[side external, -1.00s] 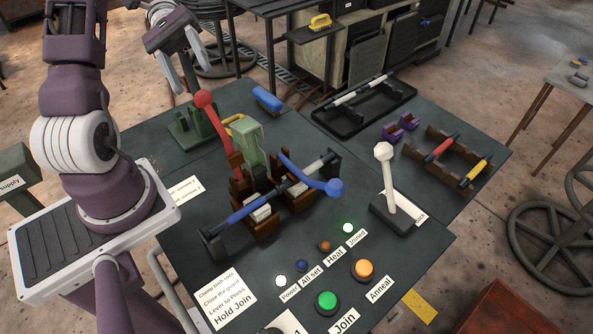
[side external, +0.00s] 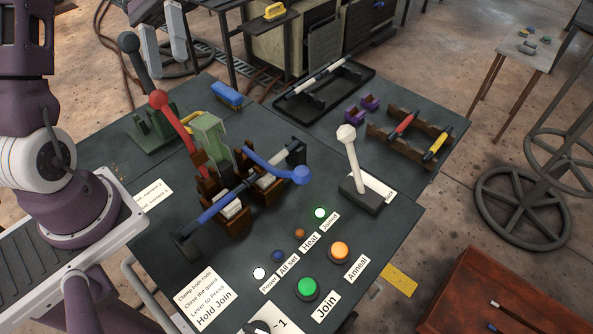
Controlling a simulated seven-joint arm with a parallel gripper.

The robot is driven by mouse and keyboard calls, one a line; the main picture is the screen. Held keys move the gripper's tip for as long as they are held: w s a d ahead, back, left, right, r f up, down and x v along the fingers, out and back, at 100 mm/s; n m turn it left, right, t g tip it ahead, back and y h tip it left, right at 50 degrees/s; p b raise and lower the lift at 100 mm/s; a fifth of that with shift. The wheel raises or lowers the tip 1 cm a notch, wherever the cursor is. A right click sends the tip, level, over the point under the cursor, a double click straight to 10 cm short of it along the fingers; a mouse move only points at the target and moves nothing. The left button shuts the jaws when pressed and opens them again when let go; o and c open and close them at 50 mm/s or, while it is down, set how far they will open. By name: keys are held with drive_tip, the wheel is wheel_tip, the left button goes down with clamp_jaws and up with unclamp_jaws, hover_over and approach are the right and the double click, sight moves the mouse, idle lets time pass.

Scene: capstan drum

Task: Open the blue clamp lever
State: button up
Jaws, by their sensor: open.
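The blue clamp lever (side external: 272,165) is a curved arm with a round blue knob at its right end. It slopes down to the right from the right brown clamp block (side external: 267,190). A red lever (side external: 174,122) with a red ball knob rises up and left from the left brown clamp block (side external: 233,222). A blue-and-grey rod (side external: 230,203) runs through both clamps, with a pale green guard (side external: 210,138) behind. My gripper (side external: 162,44) is open and appears empty, high at the upper left and well apart from the blue lever.
A dark-knobbed lever (side external: 138,68) on a green base stands below my gripper. A white-knobbed lever (side external: 352,160) stands right of the blue knob. Front buttons include green (side external: 307,287) and orange (side external: 340,251). A rack (side external: 408,140) holds red and yellow rods; a black tray (side external: 325,90) lies behind.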

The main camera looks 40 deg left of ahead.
drive_tip(key=w+d+m+y, duration=0.5)
drive_tip(key=d+m+y, duration=0.2)
drive_tip(key=d+m, duration=0.35)
drive_tip(key=r+m+t+y, duration=0.1)
drive_tip(key=m+t+y, duration=0.15)
drive_tip(key=m, duration=0.65)
hover_over(302, 167)
drive_tip(key=w, duration=0.1)
drive_tip(key=shift+t, duration=0.45)
drive_tip(key=f, duration=0.5)
drive_tip(key=s+f, duration=0.1)
drive_tip(key=f, duration=1)
drive_tip(key=shift+s+f, duration=0.2)
drive_tip(key=shift+f, duration=0.1)
clamp_jaws()
